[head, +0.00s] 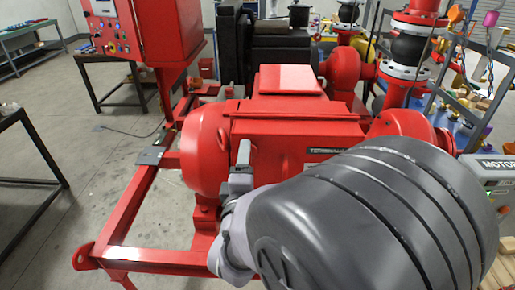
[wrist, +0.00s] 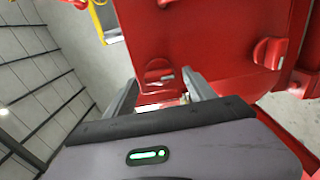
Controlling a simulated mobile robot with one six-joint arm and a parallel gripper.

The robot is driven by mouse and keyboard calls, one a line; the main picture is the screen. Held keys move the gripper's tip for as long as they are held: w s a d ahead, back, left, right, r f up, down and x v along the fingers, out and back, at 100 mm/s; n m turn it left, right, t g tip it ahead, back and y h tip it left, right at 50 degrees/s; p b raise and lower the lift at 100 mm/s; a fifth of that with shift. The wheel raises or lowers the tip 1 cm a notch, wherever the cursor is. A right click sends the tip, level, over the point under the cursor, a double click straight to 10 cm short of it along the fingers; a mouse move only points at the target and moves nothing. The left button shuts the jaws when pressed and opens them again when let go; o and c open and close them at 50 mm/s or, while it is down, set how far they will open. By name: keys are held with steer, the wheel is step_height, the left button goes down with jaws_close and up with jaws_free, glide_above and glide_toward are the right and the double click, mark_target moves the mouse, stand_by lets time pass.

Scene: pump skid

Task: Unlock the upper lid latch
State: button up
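The red terminal box (head: 285,145), with a dark label reading "TERMINAL", sits on the red machine in the head view. My gripper (head: 242,160) is at its left front, beside the box. In the wrist view my gripper (wrist: 160,78) is open, its two grey fingers apart. A small red latch-like part (wrist: 158,70) with a light metal piece shows just beyond and between the fingertips; I cannot tell whether they touch it. A second red latch-like part (wrist: 268,52) stands to the right on the same red face (wrist: 215,35). I cannot tell which is the upper latch.
The red skid frame (head: 140,200) runs along the left, with open floor inside it. A red control cabinet (head: 165,35) stands behind at left. Flanged piping (head: 410,50) is at back right. A yellow bar (wrist: 98,20) shows at the wrist view's top left.

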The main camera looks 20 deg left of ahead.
steer(key=b+v, duration=1.1)
steer(key=v, duration=0.6)
steer(key=shift+s, duration=0.2)
